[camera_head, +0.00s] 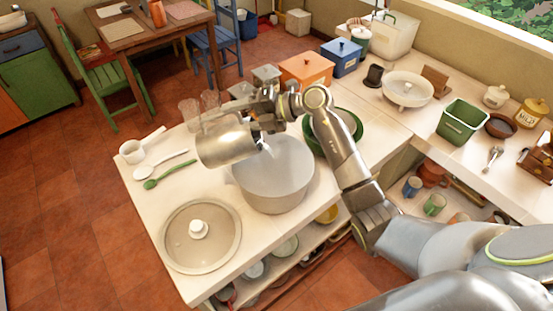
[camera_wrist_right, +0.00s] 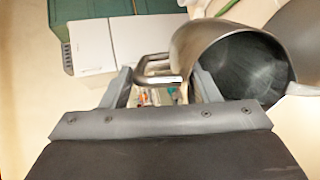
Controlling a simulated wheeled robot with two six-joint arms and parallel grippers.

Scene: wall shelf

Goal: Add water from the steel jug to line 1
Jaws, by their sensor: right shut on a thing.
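The steel jug (camera_head: 228,143) is tipped on its side over the left rim of the large pale pot (camera_head: 275,190), its mouth toward the pot. A pale streak at its mouth (camera_head: 267,150) looks like pouring water. My right gripper (camera_head: 266,104) is shut on the jug's handle. In the right wrist view the handle (camera_wrist_right: 158,70) lies between the fingers of the right gripper (camera_wrist_right: 160,88), and the jug's dark open mouth (camera_wrist_right: 240,68) shows beside them. The pot's inside looks pale; I cannot make out a line or water level. My left gripper is not in view.
A pot lid (camera_head: 202,236) lies on the counter in front. A green spoon (camera_head: 170,174), a pale spoon (camera_head: 162,163) and a white cup (camera_head: 132,151) are at left. Glasses (camera_head: 189,112) stand behind the jug. A green bowl (camera_head: 346,122) sits right of the pot.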

